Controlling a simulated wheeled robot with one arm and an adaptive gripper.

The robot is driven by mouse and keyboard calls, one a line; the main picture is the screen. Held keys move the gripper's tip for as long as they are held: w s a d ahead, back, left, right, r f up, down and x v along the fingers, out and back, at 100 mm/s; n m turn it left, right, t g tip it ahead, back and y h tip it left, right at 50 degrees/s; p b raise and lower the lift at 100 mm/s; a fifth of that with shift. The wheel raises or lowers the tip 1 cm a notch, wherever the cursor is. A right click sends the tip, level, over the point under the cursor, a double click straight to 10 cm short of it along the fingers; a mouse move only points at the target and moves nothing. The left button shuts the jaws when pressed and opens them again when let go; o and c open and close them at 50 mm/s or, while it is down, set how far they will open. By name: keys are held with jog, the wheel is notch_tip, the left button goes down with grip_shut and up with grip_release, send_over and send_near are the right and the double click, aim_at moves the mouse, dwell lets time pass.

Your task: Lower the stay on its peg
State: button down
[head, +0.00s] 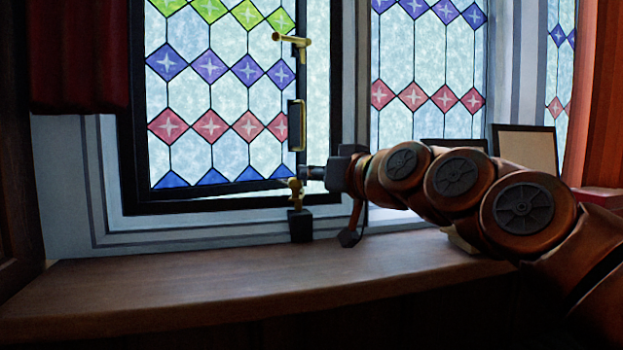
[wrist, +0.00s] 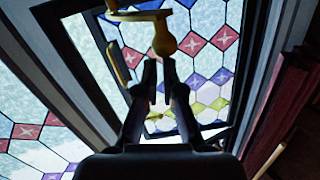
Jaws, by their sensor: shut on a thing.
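The brass stay (head: 295,190) shows as a small knobbed piece at the lower right corner of the leaded window sash (head: 215,202), just above a dark block (head: 300,226) on the sill. In the wrist view, brass with a rounded knob (wrist: 164,42) lies at my fingertips. My gripper (head: 306,173) reaches in from the right at the height of the brass piece. Its fingers (wrist: 160,64) are close together, shut on the stay, though the contact itself is hard to see. The peg cannot be told apart from the brass, so I cannot tell whether the stay touches it.
The sash stands ajar. A brass handle (head: 292,40) and a brass plate (head: 297,125) are on its right edge, above my gripper. The wooden sill (head: 190,285) is clear at left. A framed picture (head: 527,148) stands behind my arm at right. A red curtain (head: 78,55) hangs at left.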

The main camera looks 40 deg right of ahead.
notch_tip(320, 180, up, 8)
jog(key=shift+w+a+g, duration=0.15)
jog(key=shift+w+g, duration=0.15)
jog(key=shift+w, duration=0.1)
dwell(0.7)
jog(key=shift+r, duration=0.15)
dwell(0.6)
